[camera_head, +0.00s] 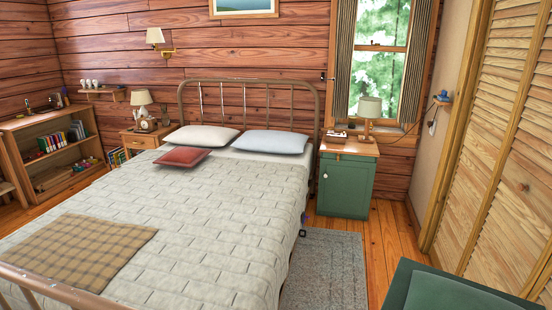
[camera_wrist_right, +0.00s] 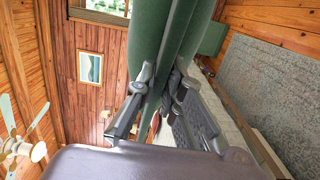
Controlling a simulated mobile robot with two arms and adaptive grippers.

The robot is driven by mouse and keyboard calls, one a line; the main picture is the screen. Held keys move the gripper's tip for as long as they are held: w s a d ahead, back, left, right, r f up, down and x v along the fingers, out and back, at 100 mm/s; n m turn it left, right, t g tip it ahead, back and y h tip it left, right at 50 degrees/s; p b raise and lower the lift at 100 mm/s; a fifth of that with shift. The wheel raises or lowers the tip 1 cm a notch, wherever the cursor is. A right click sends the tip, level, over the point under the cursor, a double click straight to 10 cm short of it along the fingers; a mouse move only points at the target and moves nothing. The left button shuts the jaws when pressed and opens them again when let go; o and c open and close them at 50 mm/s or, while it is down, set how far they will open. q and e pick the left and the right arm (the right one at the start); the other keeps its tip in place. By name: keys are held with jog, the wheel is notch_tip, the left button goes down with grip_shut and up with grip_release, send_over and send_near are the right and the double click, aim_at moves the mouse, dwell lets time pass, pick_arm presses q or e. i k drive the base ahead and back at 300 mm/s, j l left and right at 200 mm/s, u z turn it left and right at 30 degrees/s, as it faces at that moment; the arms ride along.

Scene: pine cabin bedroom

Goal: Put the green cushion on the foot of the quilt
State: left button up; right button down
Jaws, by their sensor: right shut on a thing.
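The green cushion (camera_wrist_right: 150,40) shows in the right wrist view as a long green shape running up from between the fingers. My right gripper (camera_wrist_right: 165,105) is shut on it; the fingers hide part of it. In the head view a green, dark-edged shape (camera_head: 445,290) is cut off at the bottom right; I cannot tell if it is the cushion or a seat. The pale quilt (camera_head: 215,210) covers the bed, with a plaid throw (camera_head: 80,250) across its foot end. My left gripper is not in view.
A metal footboard (camera_head: 60,288) crosses the lower left. A green cabinet (camera_head: 345,184) with a lamp (camera_head: 369,108) stands right of the bed. A grey rug (camera_head: 330,270) lies beside it.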

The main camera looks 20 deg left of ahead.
aim_at(194, 276)
jog(key=i+u, duration=0.15)
jog(key=u, duration=0.25)
jog(key=i+l+u, duration=0.15)
jog(key=u, duration=0.3)
jog(key=i+l+u, duration=0.15)
jog(key=u, duration=0.25)
jog(key=i+l+u, duration=0.1)
jog(key=u, duration=0.3)
jog(key=l+u, duration=0.45)
jog(key=i+l+u, duration=0.3)
jog(key=k+l, duration=0.1)
